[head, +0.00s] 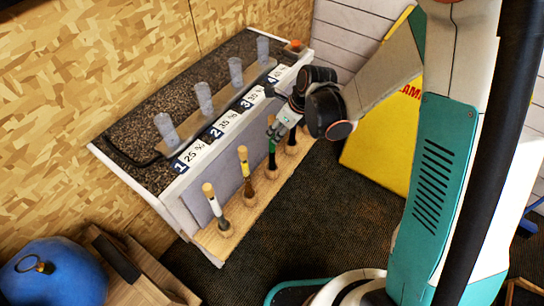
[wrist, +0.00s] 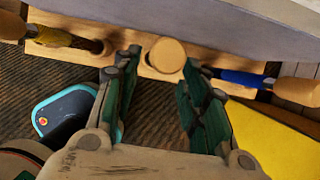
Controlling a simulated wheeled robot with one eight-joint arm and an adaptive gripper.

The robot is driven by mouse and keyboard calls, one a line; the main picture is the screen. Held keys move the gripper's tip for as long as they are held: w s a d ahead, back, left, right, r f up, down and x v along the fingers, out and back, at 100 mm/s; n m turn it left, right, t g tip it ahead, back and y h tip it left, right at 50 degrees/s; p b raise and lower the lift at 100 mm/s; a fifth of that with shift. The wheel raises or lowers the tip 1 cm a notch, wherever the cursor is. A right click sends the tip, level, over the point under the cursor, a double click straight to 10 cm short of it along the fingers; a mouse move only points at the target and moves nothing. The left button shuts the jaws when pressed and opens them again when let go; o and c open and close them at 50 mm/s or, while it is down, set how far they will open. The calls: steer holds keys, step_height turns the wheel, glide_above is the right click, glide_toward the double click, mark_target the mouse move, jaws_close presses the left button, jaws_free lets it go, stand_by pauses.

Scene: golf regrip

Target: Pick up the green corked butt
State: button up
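The green corked butt (head: 271,152) stands upright in the wooden ledge, third from the near end. In the wrist view its round tan cork top (wrist: 167,55) shows end-on between my fingertips, and its green shaft is hidden below the cork. My gripper (head: 284,122) is at the upper end of this butt, and its fingers also show in the wrist view (wrist: 161,72). The fingers are open, one on each side of the cork, with gaps visible between. Nothing is gripped.
A yellow corked butt (head: 244,170) and a white one (head: 214,205) stand nearer; a blue corked butt (wrist: 245,79) stands on the other side. A numbered bench (head: 140,160) with several clear tubes rises behind the ledge. A yellow board (head: 385,150) stands at right.

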mark_target(274, 136)
steer(key=b+x, duration=0.2)
steer(key=x, duration=0.3)
steer(key=shift+s+a, duration=0.1)
jaws_close()
